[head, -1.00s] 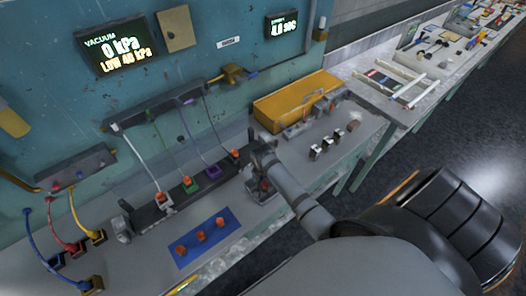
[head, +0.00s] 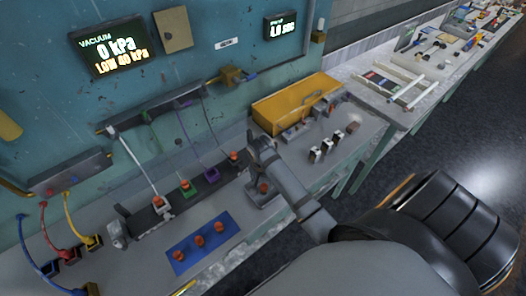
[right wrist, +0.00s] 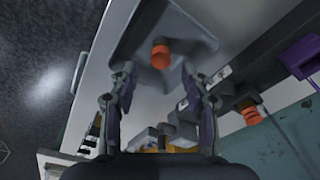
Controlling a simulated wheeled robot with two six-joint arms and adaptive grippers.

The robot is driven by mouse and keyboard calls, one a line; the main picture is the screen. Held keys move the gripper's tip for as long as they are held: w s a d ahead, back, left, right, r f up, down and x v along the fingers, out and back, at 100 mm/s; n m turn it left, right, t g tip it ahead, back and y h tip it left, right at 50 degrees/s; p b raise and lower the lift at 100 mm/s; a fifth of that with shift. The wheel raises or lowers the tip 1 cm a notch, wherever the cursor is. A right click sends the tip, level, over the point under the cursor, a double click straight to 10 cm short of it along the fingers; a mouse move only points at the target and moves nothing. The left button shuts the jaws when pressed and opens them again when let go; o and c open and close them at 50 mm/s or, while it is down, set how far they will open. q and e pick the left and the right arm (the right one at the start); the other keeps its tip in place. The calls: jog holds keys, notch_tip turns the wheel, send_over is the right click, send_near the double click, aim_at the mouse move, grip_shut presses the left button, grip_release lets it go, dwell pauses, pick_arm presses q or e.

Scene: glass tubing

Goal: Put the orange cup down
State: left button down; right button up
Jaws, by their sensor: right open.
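An orange cup (head: 263,188) sits upright in a shallow grey tray (head: 254,201) on the bench in the head view. In the right wrist view the cup (right wrist: 161,54) shows beyond my fingertips, inside the grey tray (right wrist: 195,40). My right gripper (right wrist: 158,78) is open, with a finger to each side and nothing visible between them. In the head view my right gripper (head: 262,160) is right beside the cup and partly covers the tray. My left gripper is not in view.
A blue mat (head: 203,242) holds several orange cups to the left. Behind it, a dark rail (head: 150,218) carries coloured blocks with hoses. A yellow case (head: 297,103) and small black-and-white blocks (head: 320,150) stand to the right.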

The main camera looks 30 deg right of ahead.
notch_tip(320, 180, up, 6)
jog(key=b, duration=0.1)
jog(key=shift+s+a+r, duration=0.25)
jog(key=shift+a, duration=0.05)
